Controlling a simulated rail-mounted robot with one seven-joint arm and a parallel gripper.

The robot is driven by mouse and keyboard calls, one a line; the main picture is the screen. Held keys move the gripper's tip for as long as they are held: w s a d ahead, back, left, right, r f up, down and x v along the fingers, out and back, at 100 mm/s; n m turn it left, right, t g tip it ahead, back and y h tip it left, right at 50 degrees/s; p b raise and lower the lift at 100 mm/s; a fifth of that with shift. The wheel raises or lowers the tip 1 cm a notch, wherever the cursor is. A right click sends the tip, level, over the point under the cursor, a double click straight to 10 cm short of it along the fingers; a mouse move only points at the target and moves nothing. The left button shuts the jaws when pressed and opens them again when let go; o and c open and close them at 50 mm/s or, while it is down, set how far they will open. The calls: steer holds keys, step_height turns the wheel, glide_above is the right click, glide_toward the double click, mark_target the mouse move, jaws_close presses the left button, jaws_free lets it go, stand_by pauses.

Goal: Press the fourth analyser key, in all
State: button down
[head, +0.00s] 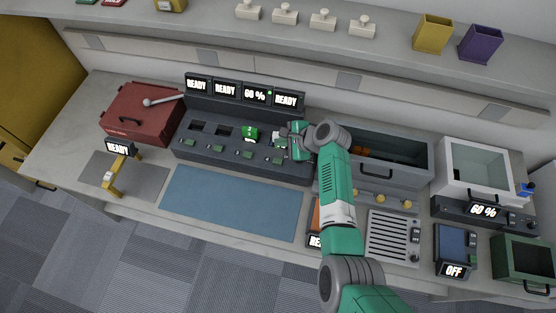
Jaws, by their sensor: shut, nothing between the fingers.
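A long dark bank (210,160), which I take to be the analyser, stands at the back of the bench. A green item (249,133) sits in the third bay. My gripper (283,142) is shut and empty over the fourth bay, which it partly hides. I cannot tell whether it touches anything.
A red toolbox (140,113) stands left and a blue mat (230,201) lies in front, clear. A grey bin (393,172) and brass knobs (380,197) are right of my arm. A white box (475,170) stands further right. The shelf above holds several small white pieces.

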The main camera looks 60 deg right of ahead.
steer(key=shift+f, duration=0.1)
steer(key=b, duration=0.8)
glide_above(281, 162)
step_height(281, 162, down, 8)
steer(key=shift+r, duration=0.1)
steer(key=shift+f, duration=0.45)
stand_by(1.0)
steer(key=shift+f+b, duration=0.3)
steer(key=shift+f, duration=0.1)
steer(key=shift+f+b, duration=0.3)
steer(key=shift+f, duration=0.15)
stand_by(0.5)
steer(key=shift+r+p, duration=0.9)
steer(key=shift+p, duration=0.05)
